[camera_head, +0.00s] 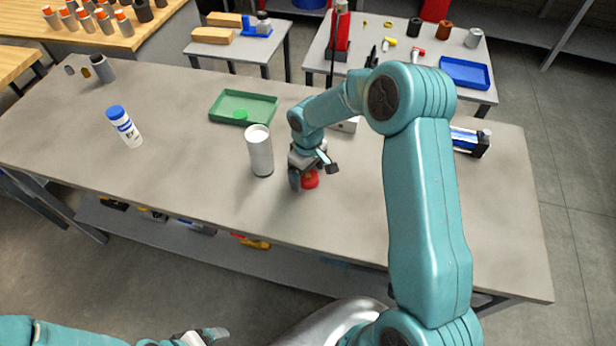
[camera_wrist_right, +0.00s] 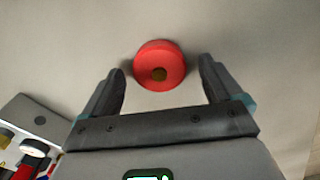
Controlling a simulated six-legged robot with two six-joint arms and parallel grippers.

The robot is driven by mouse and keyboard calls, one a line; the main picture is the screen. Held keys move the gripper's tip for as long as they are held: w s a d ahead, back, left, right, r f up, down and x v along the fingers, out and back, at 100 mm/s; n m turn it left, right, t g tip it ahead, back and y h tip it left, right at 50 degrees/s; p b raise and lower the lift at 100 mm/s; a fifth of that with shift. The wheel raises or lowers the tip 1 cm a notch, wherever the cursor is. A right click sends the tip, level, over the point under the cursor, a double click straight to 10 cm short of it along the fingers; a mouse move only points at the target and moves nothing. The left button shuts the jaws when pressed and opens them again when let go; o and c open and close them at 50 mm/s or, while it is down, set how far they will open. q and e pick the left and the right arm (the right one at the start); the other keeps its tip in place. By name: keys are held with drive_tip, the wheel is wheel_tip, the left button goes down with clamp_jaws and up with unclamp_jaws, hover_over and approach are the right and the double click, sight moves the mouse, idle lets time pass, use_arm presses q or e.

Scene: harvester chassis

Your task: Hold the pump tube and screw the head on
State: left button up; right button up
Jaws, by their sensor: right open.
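The pump tube is probably the upright pale grey cylinder (camera_head: 260,151) on the workbench, left of my right gripper in the head view. The pump head is probably the round red part (camera_head: 311,179) with a dark yellowish centre, on the bench; it also shows in the right wrist view (camera_wrist_right: 160,66). My right gripper (camera_head: 308,179) is open, its fingers (camera_wrist_right: 162,85) on either side of the red part with gaps visible. My left gripper (camera_head: 212,336) is low at the bottom edge of the head view, away from the bench; its jaws are unclear.
A green tray (camera_head: 262,97) with a green round item lies behind the cylinder. A blue-and-black item (camera_head: 470,142) lies at right. The bench (camera_head: 200,185) is clear in front of the cylinder.

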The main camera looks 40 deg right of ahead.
sight(308, 175)
drive_tip(key=c, duration=1.2)
drive_tip(key=shift+r, duration=0.15)
wheel_tip(308, 175, up, 20)
drive_tip(key=b, duration=0.1)
drive_tip(key=shift+b, duration=0.4)
